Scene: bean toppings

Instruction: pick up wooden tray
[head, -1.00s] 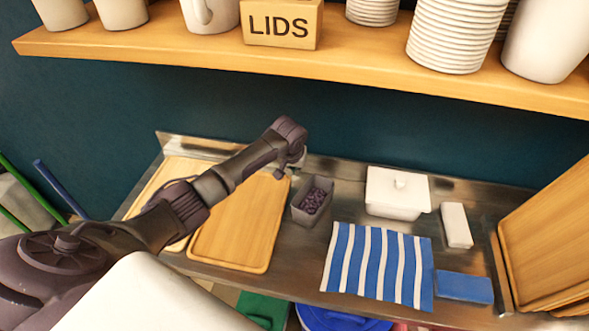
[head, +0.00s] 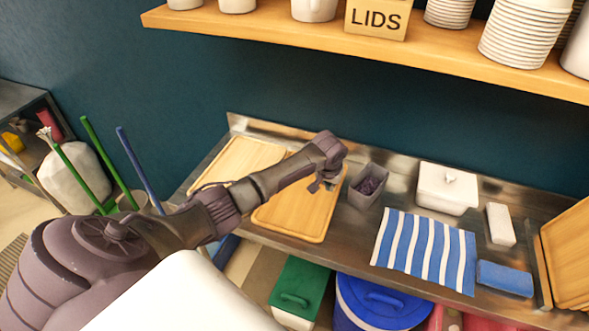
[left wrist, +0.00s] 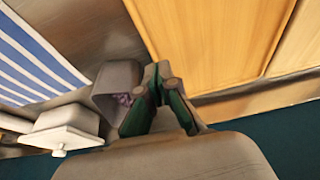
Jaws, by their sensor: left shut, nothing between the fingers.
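Two flat wooden trays lie side by side on the metal counter. The right tray (head: 310,218) is partly covered by my arm in the head view, and the left tray (head: 240,158) lies behind it. In the left wrist view the nearer tray (left wrist: 200,35) fills the upper middle, with the other tray (left wrist: 302,40) at the right edge. My left gripper (head: 324,184) is above the far right part of the right tray. Its green-lined fingers show in the left wrist view (left wrist: 160,108); they are shut and empty. My right gripper is not in view.
A grey bin of dark beans (head: 367,188) stands just right of the tray. Further right are a white lidded box (head: 447,190), a striped cloth (head: 425,248), a white block (head: 500,225), a blue sponge (head: 504,278) and upright wooden boards (head: 568,255). A shelf (head: 240,30) hangs above.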

